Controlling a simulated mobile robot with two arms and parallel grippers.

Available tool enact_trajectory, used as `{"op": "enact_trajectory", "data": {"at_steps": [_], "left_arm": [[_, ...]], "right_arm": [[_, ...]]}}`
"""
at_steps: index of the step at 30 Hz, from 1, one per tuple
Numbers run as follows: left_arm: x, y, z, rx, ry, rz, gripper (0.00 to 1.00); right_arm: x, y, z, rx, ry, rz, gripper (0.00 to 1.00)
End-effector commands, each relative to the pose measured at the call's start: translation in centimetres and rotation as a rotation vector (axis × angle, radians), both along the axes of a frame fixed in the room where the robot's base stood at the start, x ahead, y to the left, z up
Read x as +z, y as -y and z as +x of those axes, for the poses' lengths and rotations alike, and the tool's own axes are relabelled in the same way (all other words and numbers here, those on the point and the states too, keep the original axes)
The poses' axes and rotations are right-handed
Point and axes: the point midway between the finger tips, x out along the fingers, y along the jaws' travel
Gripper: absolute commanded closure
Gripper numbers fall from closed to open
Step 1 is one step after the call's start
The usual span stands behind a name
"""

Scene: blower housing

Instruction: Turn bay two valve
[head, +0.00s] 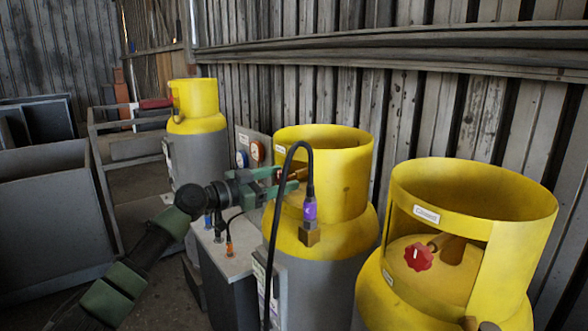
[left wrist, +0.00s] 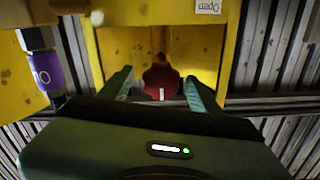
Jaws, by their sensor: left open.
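The middle gas cylinder (head: 325,262) has a grey body and a yellow collar. My left gripper (head: 289,180) reaches into the collar's opening from the left. In the left wrist view, a red valve knob (left wrist: 161,80) with a white mark lies between the two green fingers of the open gripper (left wrist: 160,88). Gaps show beside the knob, and I cannot tell whether a finger touches it. An "Open" label (left wrist: 208,6) is on the yellow collar. My right gripper is not in view.
A right cylinder (head: 520,245) has a red knob (head: 418,257) and a "Closed" label (head: 426,214). Another cylinder (head: 203,145) stands behind left. A black hose with a purple connector (head: 310,210) arches close to my left gripper. A grey box (head: 228,250) stands below my arm.

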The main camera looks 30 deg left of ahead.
Motion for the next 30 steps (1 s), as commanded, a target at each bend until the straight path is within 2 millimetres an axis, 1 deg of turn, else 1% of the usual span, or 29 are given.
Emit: {"op": "enact_trajectory", "data": {"at_steps": [1,6,10,17,20,21,24,30], "left_arm": [[0.6,0.4,0.8,-0.001,0.000,-0.003,0.37],[0.3,1.1,2.7,0.000,-0.001,-0.002,0.37],[0.0,1.4,3.2,0.000,-0.001,-0.001,0.37],[-0.1,1.4,3.3,0.000,-0.002,0.001,0.37],[-0.1,1.4,3.3,0.000,-0.002,0.001,0.62],[-0.1,1.4,3.3,0.000,-0.002,0.001,0.73],[-0.1,1.4,3.3,0.000,-0.002,0.001,0.99],[-0.2,1.4,3.3,0.000,-0.006,-0.010,0.99]], "right_arm": [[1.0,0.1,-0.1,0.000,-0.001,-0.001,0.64],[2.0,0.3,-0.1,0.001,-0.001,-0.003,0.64],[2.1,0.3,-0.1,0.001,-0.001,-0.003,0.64],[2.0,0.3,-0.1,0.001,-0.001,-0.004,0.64],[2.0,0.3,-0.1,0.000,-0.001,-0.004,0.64],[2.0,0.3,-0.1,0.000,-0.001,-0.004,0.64],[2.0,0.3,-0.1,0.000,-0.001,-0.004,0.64],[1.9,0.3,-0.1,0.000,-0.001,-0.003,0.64]]}}
